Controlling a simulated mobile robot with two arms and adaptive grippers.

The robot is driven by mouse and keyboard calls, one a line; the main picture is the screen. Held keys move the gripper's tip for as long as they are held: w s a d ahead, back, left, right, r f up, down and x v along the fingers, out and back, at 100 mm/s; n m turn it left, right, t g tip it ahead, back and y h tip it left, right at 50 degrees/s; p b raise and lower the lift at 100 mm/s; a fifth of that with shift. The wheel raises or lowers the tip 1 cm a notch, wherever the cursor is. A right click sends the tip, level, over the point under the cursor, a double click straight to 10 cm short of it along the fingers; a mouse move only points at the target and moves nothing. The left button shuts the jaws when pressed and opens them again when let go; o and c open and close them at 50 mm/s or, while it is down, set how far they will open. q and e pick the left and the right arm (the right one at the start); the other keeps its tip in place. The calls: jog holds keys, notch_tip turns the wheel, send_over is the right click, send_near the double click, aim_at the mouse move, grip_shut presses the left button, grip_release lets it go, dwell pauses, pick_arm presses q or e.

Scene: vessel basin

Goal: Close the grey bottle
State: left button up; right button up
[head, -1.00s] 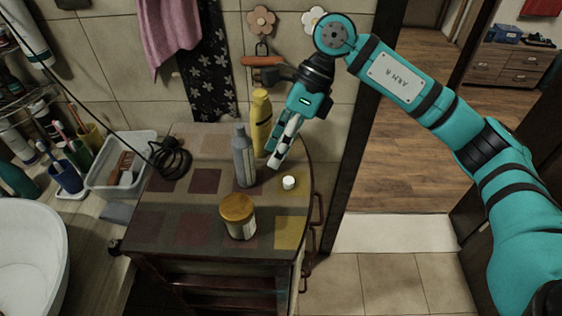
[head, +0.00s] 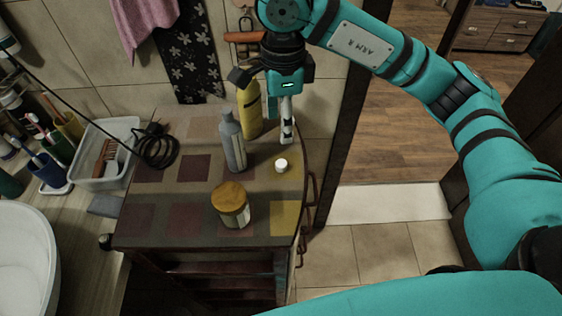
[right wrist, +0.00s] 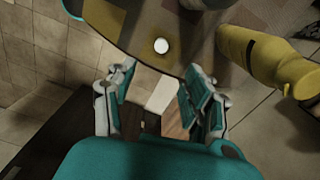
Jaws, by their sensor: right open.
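The grey bottle (head: 233,150) stands upright on the patchwork-topped cabinet, its narrow neck with no white cap on it. A small white cap (head: 281,165) lies on the cabinet top to the right of the bottle. It also shows in the right wrist view (right wrist: 161,46), beyond the fingertips. My right gripper (head: 287,136) points down, behind the cap and right of the grey bottle. Its two fingers are apart and empty in the right wrist view (right wrist: 157,82). I cannot make out the grey bottle clearly there. My left gripper is not in view.
A yellow bottle (head: 250,110) stands close behind the grey bottle, beside my right gripper. A jar with a yellow lid (head: 231,204) stands in front. A black cable coil (head: 158,147) and a clear bin (head: 103,153) are at the left. The cabinet's right edge is near the cap.

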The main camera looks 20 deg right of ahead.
send_over(281, 163)
notch_tip(281, 163, down, 7)
jog(key=shift+s+d+r+p, duration=0.15)
jog(key=shift+r+p, duration=0.05)
jog(key=shift+p, duration=0.15)
jog(key=shift+f, duration=0.5)
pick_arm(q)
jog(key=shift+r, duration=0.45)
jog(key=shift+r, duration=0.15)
pick_arm(e)
jog(key=shift+f, duration=0.1)
jog(key=shift+f+p, duration=0.35)
jog(key=shift+p, duration=0.15)
notch_tip(281, 163, down, 4)
jog(key=shift+r+p, duration=0.15)
jog(key=shift+p, duration=0.55)
jog(key=shift+f, duration=0.35)
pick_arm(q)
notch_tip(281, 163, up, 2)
